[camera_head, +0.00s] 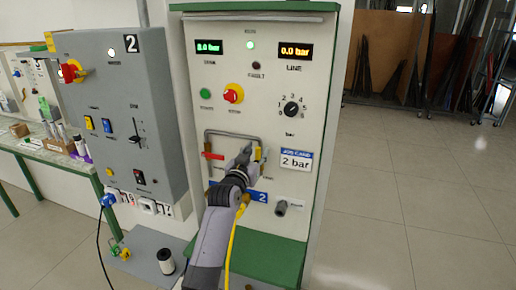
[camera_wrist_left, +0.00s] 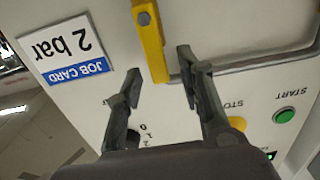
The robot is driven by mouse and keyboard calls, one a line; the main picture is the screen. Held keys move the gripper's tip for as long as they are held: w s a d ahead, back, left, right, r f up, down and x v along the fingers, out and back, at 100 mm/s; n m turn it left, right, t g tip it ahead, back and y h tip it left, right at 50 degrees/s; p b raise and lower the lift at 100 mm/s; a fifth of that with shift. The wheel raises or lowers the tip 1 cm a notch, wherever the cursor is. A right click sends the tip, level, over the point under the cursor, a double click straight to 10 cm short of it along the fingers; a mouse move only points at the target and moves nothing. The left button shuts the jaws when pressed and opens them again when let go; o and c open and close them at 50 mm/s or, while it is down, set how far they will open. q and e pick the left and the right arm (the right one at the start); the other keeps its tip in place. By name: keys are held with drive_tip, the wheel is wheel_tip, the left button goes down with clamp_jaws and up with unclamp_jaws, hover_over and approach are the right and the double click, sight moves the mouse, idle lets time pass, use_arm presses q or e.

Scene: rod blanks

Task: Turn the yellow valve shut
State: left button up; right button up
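The yellow valve is a flat yellow lever (camera_wrist_left: 150,40) with a bolt at one end, on the pale panel. In the left wrist view it runs nearly upright in the picture, its free end lying between the two fingertips. In the head view the yellow lever (camera_head: 258,154) shows just right of my left gripper (camera_head: 246,153), partly hidden by it. In the left wrist view my left gripper (camera_wrist_left: 160,70) is open, with a finger on each side of the lever's end. I cannot tell whether either finger touches it. My right gripper is not in view.
A grey pipe (camera_wrist_left: 260,65) runs across the panel beside the lever. A red lever (camera_head: 213,155) is to the left. The job card (camera_head: 296,160) reads 2 bar. A dial (camera_head: 291,109) and a red knob (camera_head: 233,93) are above. A grey box (camera_head: 120,110) stands left.

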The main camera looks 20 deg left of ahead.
use_arm(q)
drive_tip(key=shift+w, duration=0.95)
clamp_jaws()
